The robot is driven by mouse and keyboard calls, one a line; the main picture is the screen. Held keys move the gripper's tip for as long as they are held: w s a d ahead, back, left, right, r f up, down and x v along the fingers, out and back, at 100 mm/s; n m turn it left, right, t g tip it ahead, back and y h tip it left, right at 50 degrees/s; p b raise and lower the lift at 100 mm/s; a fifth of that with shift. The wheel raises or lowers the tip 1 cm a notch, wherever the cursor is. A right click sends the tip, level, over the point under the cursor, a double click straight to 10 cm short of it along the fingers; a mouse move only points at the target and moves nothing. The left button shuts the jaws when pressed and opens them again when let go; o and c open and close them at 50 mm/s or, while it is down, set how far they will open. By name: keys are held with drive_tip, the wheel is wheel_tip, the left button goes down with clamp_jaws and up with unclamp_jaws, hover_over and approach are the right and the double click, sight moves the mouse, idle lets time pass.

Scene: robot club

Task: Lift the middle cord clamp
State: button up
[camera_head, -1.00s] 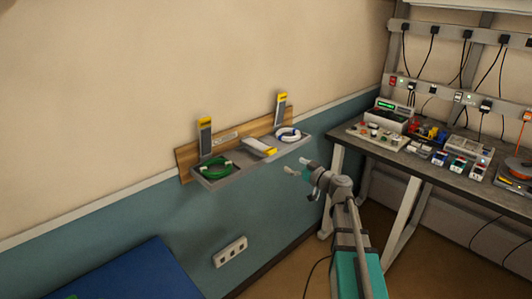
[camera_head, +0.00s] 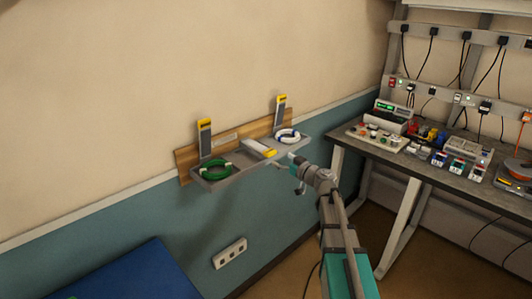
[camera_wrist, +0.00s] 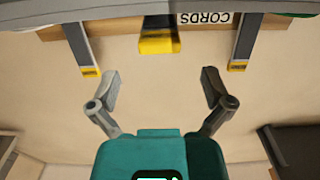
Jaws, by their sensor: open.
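The middle cord clamp (camera_head: 260,148) is a grey lever with a yellow tip, lying lowered toward the front of the wall shelf between two raised clamps. In the wrist view, which looks upside down, its yellow end (camera_wrist: 160,42) is at the top centre. My gripper (camera_head: 286,163) is just in front and to the right of the clamp's tip in the head view. In the wrist view my gripper (camera_wrist: 161,82) has its two fingers wide apart, with nothing between them. The clamp end lines up with the gap, beyond the fingertips.
The left clamp (camera_head: 205,138) and right clamp (camera_head: 280,115) stand upright. A workbench (camera_head: 430,168) with electronics is at right. A blue surface (camera_head: 140,275) is at lower left.

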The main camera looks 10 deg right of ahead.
sight(266, 150)
drive_tip(key=x, duration=0.8)
drive_tip(key=shift+a, duration=0.1)
drive_tip(key=c, duration=1.3)
drive_tip(key=shift+r, duration=0.1)
